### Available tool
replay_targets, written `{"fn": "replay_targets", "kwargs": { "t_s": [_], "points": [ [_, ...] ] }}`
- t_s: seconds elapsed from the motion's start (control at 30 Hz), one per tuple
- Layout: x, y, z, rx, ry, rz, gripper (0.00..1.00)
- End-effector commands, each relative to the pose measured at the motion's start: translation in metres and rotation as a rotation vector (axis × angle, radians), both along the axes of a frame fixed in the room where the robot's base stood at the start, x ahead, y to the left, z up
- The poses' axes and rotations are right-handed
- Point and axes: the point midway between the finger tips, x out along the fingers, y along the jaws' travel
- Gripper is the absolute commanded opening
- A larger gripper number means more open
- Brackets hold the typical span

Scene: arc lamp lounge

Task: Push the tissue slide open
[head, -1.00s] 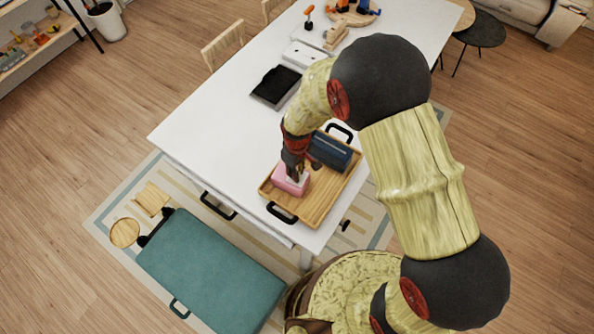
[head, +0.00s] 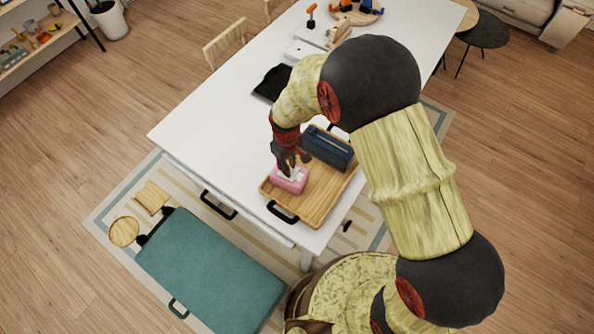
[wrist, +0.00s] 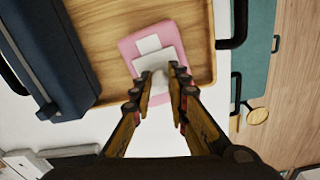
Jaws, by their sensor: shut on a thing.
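The pink tissue box (head: 288,181) sits at the left end of the wooden tray (head: 318,204) on the white table. In the wrist view the box (wrist: 190,35) has a pale flat piece (wrist: 171,55) on its face and a small white patch (wrist: 149,44) beyond it. My gripper (head: 290,167) is over the box, pointing down. In the wrist view my gripper (wrist: 160,75) has its fingers shut on a small white raised piece (wrist: 158,80) at the box. I cannot tell whether this is a knob or tissue. The fingers partly hide the near side of the box.
A dark blue case (head: 328,148) stands on the tray beside the box. Black tray handles (head: 283,213) stick up at the ends. A black flat tray (head: 271,83) lies farther back. The table (head: 205,125) is clear to the left.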

Motion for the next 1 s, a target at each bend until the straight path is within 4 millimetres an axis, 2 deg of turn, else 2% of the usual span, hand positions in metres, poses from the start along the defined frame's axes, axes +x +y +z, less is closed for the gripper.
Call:
{"fn": "replay_targets", "kwargs": {
  "t_s": [0.1,0.37,0.4,0.7,1.0],
  "points": [
    [0.0064,0.0153,-0.0023,0.001,-0.001,0.002,0.0],
    [0.0062,0.0154,-0.0001,0.0,0.0,0.0,0.0],
    [0.0063,0.0153,-0.0001,0.0,0.0,0.0,0.18],
    [0.0062,0.0153,-0.0001,0.0,0.0,0.0,0.35],
    [0.0063,0.0153,0.0008,0.0,0.0,0.0,0.35]
  ]
}}
